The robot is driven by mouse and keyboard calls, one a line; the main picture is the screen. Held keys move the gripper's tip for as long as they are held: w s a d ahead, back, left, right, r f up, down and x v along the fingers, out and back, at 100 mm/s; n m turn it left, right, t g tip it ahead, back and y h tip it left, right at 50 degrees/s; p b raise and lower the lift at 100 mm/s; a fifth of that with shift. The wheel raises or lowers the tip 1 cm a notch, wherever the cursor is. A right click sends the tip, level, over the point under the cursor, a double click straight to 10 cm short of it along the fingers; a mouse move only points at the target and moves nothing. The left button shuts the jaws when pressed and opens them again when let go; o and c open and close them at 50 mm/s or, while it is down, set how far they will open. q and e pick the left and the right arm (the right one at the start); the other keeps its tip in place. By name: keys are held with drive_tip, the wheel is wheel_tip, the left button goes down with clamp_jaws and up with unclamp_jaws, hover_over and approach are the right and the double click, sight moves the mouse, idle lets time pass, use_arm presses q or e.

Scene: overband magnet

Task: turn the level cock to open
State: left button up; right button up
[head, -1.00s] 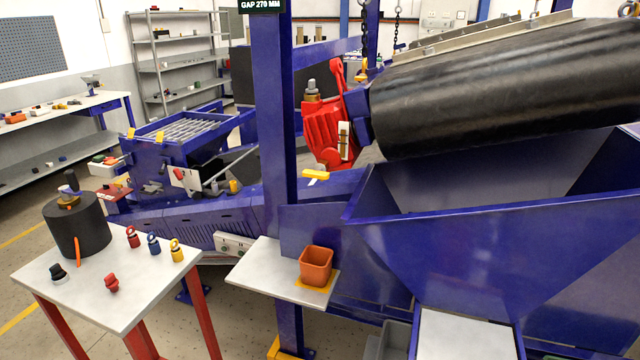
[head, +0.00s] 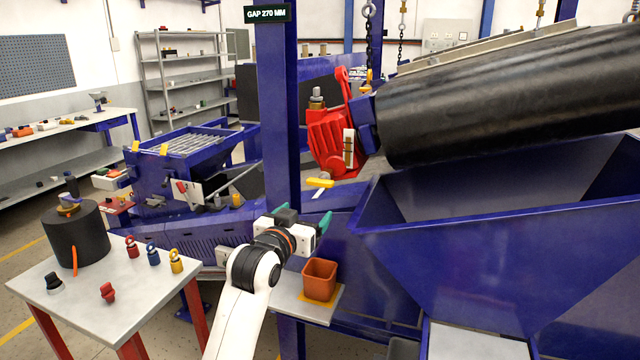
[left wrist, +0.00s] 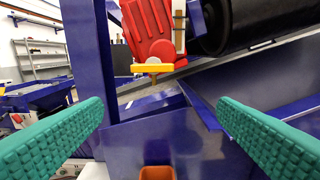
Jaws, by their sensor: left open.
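A red gear housing (head: 327,140) with a pale sight gauge (head: 349,148) hangs at the drum's left end. Below it is a yellow bar handle (head: 320,183), which looks like the level cock. In the left wrist view the yellow handle (left wrist: 152,68) lies crosswise under the red housing (left wrist: 150,28), with a short brownish stem below it. My left gripper (head: 299,214) is open and empty, lower than the handle and nearer to me. In the left wrist view its green fingers (left wrist: 160,106) stand wide apart, with the handle beyond them, untouched.
A blue post (head: 278,110) stands just left of the handle. A blue hopper (head: 470,250) is at the right. An orange cup (head: 320,280) stands on a small shelf below my gripper. A table (head: 75,290) with padlocks and a black cylinder is at left.

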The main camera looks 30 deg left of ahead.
sight(318, 183)
use_arm(q)
drive_tip(key=r+x, duration=0.1)
drive_tip(key=x, duration=0.3)
drive_tip(key=r+p+x, duration=0.1)
drive_tip(key=x, duration=0.3)
drive_tip(key=a+x, duration=0.1)
drive_tip(key=x, duration=0.3)
drive_tip(key=shift+w+a+r+p, duration=0.1)
drive_tip(key=shift+w+r+p, duration=0.1)
drive_tip(key=shift+r+p, duration=0.2)
